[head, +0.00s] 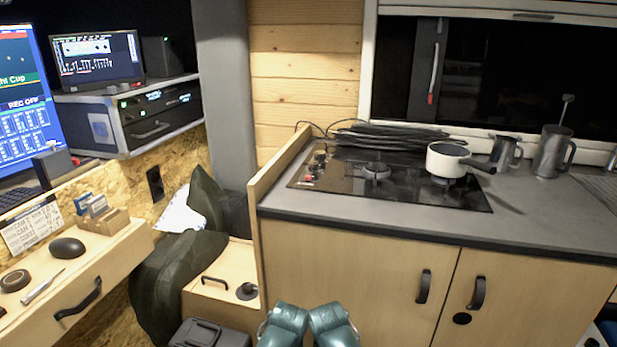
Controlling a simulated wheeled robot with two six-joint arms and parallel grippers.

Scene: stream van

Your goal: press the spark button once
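The black glass hob (335,188) is set into the grey counter. Small controls (317,168) run along its left edge, knobs with a small reddish part near the front. The spark button is probably among these controls, but they are too small for me to tell which one it is. Two teal parts of my own arms show at the bottom centre, well below the counter edge and apart from the hob. No gripper fingers show.
A white pot (445,160) stands on the hob's right burner. Black cables (390,136) lie behind the hob. Two metal mugs (552,152) stand to the right. A low wooden partition (279,165) rises along the counter's left edge. The counter front is clear.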

